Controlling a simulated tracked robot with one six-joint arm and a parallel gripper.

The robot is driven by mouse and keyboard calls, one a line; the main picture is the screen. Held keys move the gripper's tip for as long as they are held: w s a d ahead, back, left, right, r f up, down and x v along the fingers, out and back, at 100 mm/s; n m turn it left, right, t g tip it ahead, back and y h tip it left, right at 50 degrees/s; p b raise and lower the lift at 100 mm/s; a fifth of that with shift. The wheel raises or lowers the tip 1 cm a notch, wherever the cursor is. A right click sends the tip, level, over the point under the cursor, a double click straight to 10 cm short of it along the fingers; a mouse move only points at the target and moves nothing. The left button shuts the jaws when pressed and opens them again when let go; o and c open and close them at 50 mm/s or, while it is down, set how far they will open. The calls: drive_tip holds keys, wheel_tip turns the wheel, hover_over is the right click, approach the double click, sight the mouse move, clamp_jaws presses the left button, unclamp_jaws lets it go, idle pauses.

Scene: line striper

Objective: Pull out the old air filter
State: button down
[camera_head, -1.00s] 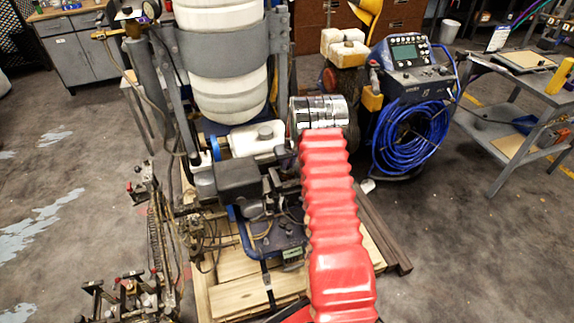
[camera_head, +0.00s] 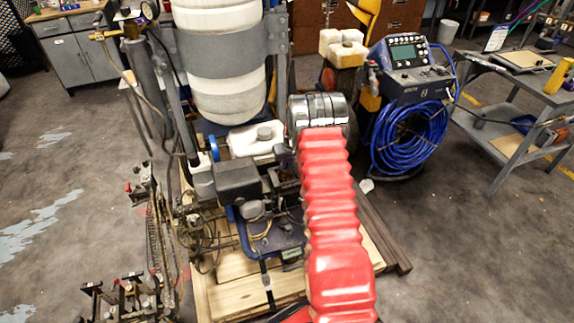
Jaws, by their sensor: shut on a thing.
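The striper's engine block, with a dark grey box-shaped housing (camera_head: 238,180), sits on a blue base left of my red-sleeved arm. I cannot make out the old air filter as a separate part. My arm runs up from the bottom, right of the engine, and ends in a banded silver metal wrist beside the white fuel tank (camera_head: 256,141). My gripper's fingers are hidden beyond this wrist, so neither their tips nor anything between them shows.
The striper stands on a wooden pallet (camera_head: 235,294). A large white cylinder (camera_head: 226,95) rises behind the engine. A blue machine with coiled blue hose (camera_head: 410,138) stands at the right, near a grey cart (camera_head: 500,112). The floor at left has free room.

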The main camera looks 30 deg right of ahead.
drive_tip(key=shift+r, duration=0.15)
drive_tip(key=shift+r, duration=1.8)
